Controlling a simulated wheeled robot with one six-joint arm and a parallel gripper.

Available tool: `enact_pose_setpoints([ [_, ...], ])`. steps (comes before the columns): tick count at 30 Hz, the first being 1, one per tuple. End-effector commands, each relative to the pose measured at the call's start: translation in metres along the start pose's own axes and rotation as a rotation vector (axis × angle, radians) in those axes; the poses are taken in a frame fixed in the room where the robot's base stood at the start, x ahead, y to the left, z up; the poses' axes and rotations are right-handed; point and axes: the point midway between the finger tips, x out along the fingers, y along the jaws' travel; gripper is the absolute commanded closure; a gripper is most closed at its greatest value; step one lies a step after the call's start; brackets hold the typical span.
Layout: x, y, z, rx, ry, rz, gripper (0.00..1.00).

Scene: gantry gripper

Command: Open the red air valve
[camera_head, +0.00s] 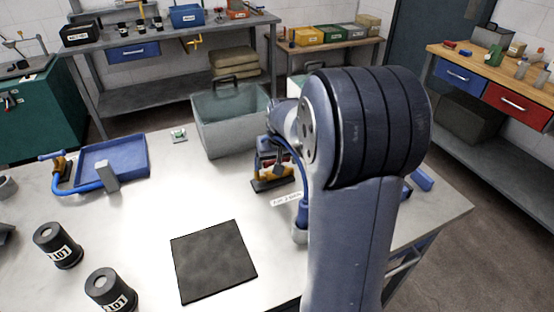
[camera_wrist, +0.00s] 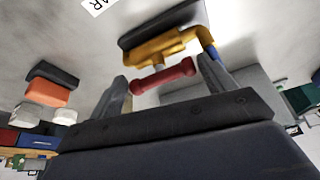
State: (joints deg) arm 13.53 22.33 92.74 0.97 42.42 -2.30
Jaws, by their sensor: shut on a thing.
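The air valve has a red handle (camera_wrist: 165,77), a brass-yellow body (camera_wrist: 155,47) and a dark base (camera_wrist: 160,22) on the table. In the wrist view my gripper (camera_wrist: 163,72) has one finger at each end of the red handle and is shut on it. The red bar lies crosswise between the fingers, in front of the brass body. In the head view the brass body (camera_head: 284,179) shows low beside my arm. My wrist and arm hide much of the valve and the fingers there.
A grey open bin (camera_head: 232,122) stands just behind the valve. A blue tray (camera_head: 112,160) with a blue hose lies at the left. A dark square mat (camera_head: 213,262) and two black canisters (camera_head: 58,247) are in front. Bare tabletop lies between.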

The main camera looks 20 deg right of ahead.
Motion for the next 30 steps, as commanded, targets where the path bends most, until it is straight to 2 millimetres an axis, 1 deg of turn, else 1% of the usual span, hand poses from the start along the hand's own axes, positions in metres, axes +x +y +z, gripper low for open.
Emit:
enact_pose_setpoints([
  [14, -0.001, -0.001, -0.001, -0.024, 0.003, -0.009, 0.44],
  [15, -0.001, -0.001, -0.001, -0.024, 0.003, -0.009, 0.2],
  [18, -0.001, 0.0, -0.001, -0.023, 0.002, -0.009, 0.12],
  [26, -0.001, 0.0, -0.001, -0.021, 0.001, -0.008, 0.11],
  [30, -0.012, 0.0, -0.001, -0.021, 0.003, -0.008, 0.11],
])
